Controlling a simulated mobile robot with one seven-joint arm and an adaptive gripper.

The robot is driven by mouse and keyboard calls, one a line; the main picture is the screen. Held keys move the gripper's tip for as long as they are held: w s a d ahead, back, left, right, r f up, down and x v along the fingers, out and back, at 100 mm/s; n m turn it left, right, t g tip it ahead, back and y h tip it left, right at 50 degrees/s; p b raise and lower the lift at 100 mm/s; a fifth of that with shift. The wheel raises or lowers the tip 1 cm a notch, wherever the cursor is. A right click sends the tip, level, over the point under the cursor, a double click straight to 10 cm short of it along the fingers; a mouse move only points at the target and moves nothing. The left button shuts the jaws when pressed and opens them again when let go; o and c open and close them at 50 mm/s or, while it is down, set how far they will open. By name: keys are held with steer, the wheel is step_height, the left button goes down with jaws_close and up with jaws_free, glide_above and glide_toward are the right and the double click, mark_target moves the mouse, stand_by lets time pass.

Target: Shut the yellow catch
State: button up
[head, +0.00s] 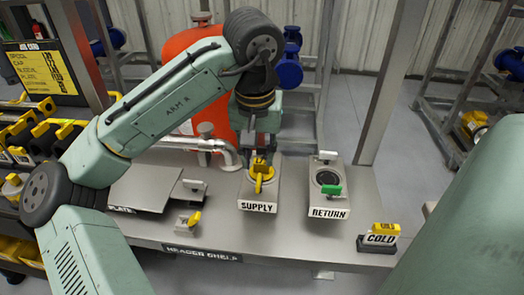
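The yellow catch (260,181) sits on top of the grey block labelled SUPPLY (258,200), on the shelf in the middle of the head view. Its yellow handle points toward the front of the block. My gripper (261,153) points down right above and behind the catch, its fingers close to the yellow part. Whether the fingers touch or grip the catch cannot be told, as the tips overlap it in this view. The far part of the catch is partly hidden by the gripper.
Right of SUPPLY stands the RETURN block (328,208) with a green catch (331,189). A yellow-topped COLD block (379,239) stands further right. A small block with a yellow lever (194,218) is at left. An orange tank (192,48) and pipes stand behind. The front shelf is mostly clear.

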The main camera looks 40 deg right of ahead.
steer(key=m, duration=0.5)
steer(key=shift+r+g, duration=0.3)
steer(key=shift+g, duration=0.1)
steer(key=shift+r+m, duration=0.1)
steer(key=shift+m, duration=0.9)
steer(key=shift+r+m+g, duration=0.15)
steer(key=shift+m+g, duration=0.15)
steer(key=shift+m, duration=0.9)
steer(key=m, duration=0.4)
steer(key=shift+r+g, duration=0.25)
steer(key=shift+g, duration=0.05)
steer(key=shift+r+m+g, duration=0.15)
steer(key=shift+r+m, duration=0.05)
steer(key=shift+m, duration=0.9)
steer(key=shift+r+m+g, duration=0.15)
steer(key=shift+r+m, duration=0.05)
steer(key=shift+m, duration=0.9)
